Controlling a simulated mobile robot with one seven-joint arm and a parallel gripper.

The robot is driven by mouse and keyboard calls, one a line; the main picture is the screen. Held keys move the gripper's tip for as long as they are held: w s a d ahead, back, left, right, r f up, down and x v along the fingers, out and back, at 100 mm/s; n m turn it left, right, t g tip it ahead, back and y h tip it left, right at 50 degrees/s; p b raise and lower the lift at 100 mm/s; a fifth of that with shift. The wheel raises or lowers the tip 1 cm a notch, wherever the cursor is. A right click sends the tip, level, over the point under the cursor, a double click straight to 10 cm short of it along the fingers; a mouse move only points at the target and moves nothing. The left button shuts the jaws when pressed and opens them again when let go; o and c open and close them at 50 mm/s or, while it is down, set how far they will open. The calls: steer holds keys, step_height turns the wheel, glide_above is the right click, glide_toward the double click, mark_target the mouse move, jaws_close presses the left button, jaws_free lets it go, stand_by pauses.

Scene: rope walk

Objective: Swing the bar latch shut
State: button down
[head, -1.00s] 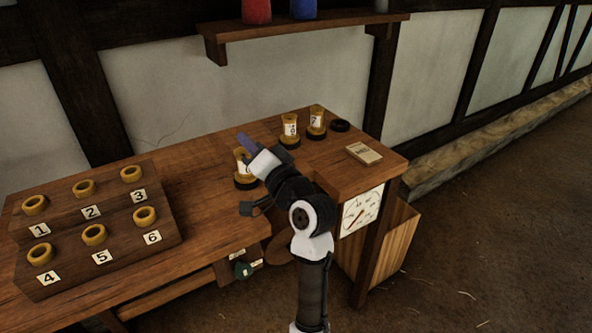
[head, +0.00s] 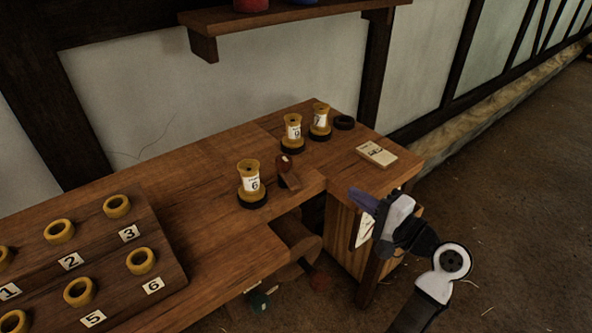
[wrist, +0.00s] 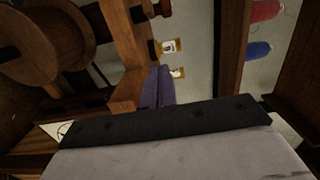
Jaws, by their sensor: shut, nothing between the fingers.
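What looks like the bar latch is a short wooden bar (head: 290,181) with a dark red knob (head: 284,162) at its back end. It sits on the bench top near the front edge, just right of the spool labelled 6. I cannot tell from this angle whether it is swung shut. My gripper (head: 361,201) is to the right of the latch and apart from it, in front of the dial at the bench's right end. Its purple fingers also show in the wrist view (wrist: 155,88), closed together with nothing between them.
The spool labelled 6 (head: 250,183) stands left of the latch; two more labelled spools (head: 293,133) stand behind it. A small card block (head: 376,153) lies at the right end. A wooden drum (head: 300,240) is below the bench edge. The floor at right is clear.

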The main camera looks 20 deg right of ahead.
mark_target(288, 171)
steer(key=shift+w, duration=0.1)
stand_by(0.4)
steer(key=w+a+p, duration=0.3)
steer(key=w+a, duration=0.5)
steer(key=shift+w, duration=0.15)
